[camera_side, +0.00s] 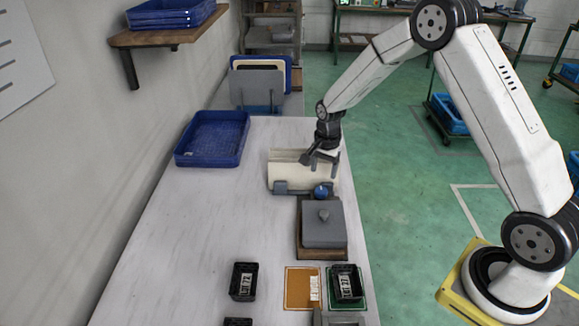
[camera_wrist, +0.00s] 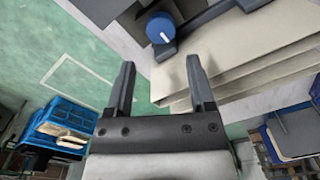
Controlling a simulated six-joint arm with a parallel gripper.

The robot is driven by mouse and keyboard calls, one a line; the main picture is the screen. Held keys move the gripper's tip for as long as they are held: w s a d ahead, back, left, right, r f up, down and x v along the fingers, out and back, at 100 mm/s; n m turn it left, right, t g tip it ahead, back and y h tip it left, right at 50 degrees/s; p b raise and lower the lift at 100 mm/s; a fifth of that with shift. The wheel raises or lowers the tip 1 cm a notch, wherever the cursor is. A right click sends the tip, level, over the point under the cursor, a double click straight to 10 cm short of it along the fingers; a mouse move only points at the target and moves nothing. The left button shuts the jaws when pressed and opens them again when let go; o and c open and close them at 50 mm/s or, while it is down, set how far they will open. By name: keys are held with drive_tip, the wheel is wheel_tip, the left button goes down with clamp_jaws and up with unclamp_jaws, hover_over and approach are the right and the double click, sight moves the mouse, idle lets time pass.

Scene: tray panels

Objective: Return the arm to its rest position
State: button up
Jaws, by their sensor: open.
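My gripper (camera_side: 322,163) is at the end of the white arm, above the right part of the cream panels in their dark holder. In the wrist view its two fingers (camera_wrist: 160,85) are spread apart with nothing between them. The cream panels (camera_wrist: 245,62) show beyond the fingers, with a blue round knob (camera_wrist: 160,28) on the dark holder. In the side view the panels (camera_side: 285,172) stand on the table, and the blue knob (camera_side: 321,191) is just below my gripper. I cannot tell whether a finger touches a panel.
A blue tray (camera_side: 212,138) lies at the table's far left. A grey lidded box (camera_side: 323,225) sits in front of the panels. Black bins (camera_side: 243,281) and an orange mat (camera_side: 301,289) are near the front. A rack with panels (camera_side: 258,84) stands behind. The table's left middle is clear.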

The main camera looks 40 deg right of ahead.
drive_tip(key=shift+s+a+r+n, duration=0.25)
drive_tip(key=shift+r+n, duration=0.05)
drive_tip(key=s+a+r+n+t, duration=0.1)
drive_tip(key=s+a+r+n, duration=0.3)
drive_tip(key=s+n, duration=0.3)
drive_tip(key=s+a+r+n+t, duration=0.1)
drive_tip(key=s+a+r+n, duration=0.3)
drive_tip(key=s+n, duration=0.3)
drive_tip(key=s+a, duration=0.1)
drive_tip(key=s, duration=0.3)
drive_tip(key=shift+s, duration=0.25)
